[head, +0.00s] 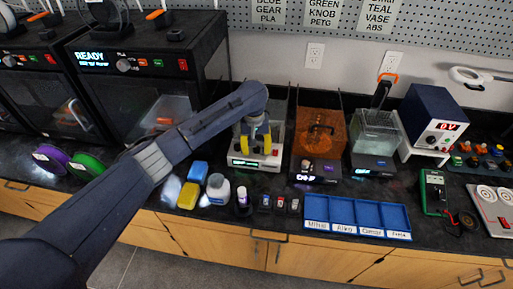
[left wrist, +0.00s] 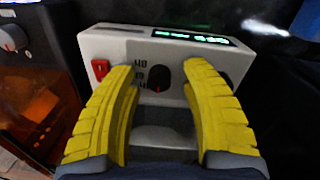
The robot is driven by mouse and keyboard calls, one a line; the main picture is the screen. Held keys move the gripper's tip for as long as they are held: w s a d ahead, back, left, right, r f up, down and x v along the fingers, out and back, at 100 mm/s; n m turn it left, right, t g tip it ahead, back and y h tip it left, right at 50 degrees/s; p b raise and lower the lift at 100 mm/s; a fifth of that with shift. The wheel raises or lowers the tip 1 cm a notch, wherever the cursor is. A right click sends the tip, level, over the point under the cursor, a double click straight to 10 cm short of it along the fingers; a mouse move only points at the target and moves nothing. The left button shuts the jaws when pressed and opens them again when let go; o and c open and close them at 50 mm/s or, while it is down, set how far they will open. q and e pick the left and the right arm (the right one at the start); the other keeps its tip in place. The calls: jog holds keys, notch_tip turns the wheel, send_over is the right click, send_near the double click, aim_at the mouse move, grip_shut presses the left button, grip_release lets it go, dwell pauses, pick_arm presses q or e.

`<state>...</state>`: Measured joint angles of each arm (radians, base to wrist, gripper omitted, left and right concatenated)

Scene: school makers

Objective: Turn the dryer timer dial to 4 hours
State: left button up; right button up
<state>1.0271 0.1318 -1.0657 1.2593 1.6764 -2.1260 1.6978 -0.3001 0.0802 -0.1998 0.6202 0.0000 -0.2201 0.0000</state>
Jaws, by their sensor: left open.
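The white dryer unit (head: 273,135) stands on the counter below the wall outlet, with a lit display (head: 241,163) on its front. In the left wrist view its front panel (left wrist: 125,45) carries a red switch (left wrist: 100,67), a dark round dial (left wrist: 159,77) with small marks beside it, and a green-lit display (left wrist: 180,36). I cannot read the dial's setting. My left gripper (head: 257,146) is open at the panel; in the wrist view its yellow fingers (left wrist: 163,72) stand on either side of the dial, apart from it. A second dark knob is partly hidden by the right finger. My right gripper is not in view.
An orange see-through box (head: 319,130) stands just right of the dryer, and a clear tank (head: 377,137) beyond it. Small bottles (head: 218,188) and blocks stand in front. A blue sorting tray (head: 357,216) lies at the counter edge. Printers (head: 150,70) stand left.

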pick_arm(q)
grip_shut()
dwell(0.3)
dwell(0.3)
jog(key=m, duration=0.3)
jog(key=shift+w+r+m, duration=0.1)
jog(key=shift+m, duration=2.2)
grip_release()
